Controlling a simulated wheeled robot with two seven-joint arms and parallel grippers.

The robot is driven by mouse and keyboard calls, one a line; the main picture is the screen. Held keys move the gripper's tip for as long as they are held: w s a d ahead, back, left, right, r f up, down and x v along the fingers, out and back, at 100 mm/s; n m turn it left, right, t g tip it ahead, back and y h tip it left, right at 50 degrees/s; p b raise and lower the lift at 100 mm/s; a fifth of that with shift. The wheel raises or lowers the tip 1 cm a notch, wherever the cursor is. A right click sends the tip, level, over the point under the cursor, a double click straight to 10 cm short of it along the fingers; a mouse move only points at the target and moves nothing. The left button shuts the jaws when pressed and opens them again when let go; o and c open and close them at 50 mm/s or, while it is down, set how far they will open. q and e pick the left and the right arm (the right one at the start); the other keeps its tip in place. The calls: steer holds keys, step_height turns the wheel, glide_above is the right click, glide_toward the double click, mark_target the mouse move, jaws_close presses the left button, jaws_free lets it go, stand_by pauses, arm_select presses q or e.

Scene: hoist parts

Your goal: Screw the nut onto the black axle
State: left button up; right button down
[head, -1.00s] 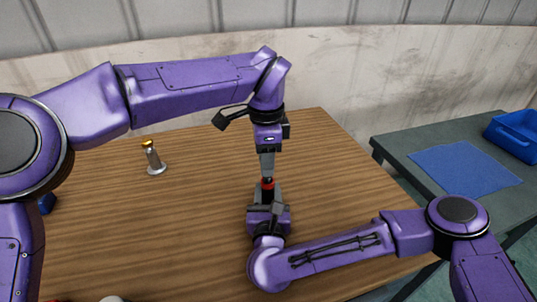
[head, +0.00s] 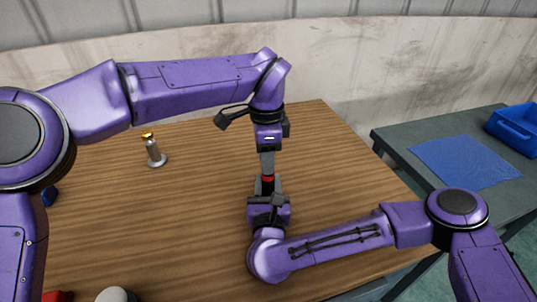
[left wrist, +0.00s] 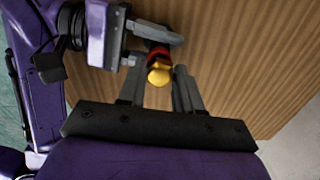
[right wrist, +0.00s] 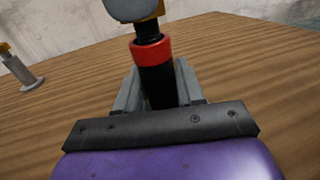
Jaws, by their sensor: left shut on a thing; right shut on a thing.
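My right gripper (head: 267,190) points up and is shut on the black axle (right wrist: 157,85), which stands roughly upright with a red collar (right wrist: 151,52) above the fingers. My left gripper (head: 267,170) points down from above and is shut on the yellow nut (left wrist: 159,73). In the right wrist view the nut (right wrist: 152,17) sits at the axle's dark upper end, partly hidden by a grey fingertip. Nut and axle look in line; I cannot tell how far the nut is on the thread.
A silver post with a yellow top (head: 153,152) stands on the wooden table (head: 200,210). A red thing (head: 57,296) and a pale round thing (head: 117,295) show at the front edge. A blue mat (head: 465,162) and blue bin (head: 515,132) are on the right table.

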arm_select(q)
steer(key=shift+f, duration=0.6)
stand_by(0.3)
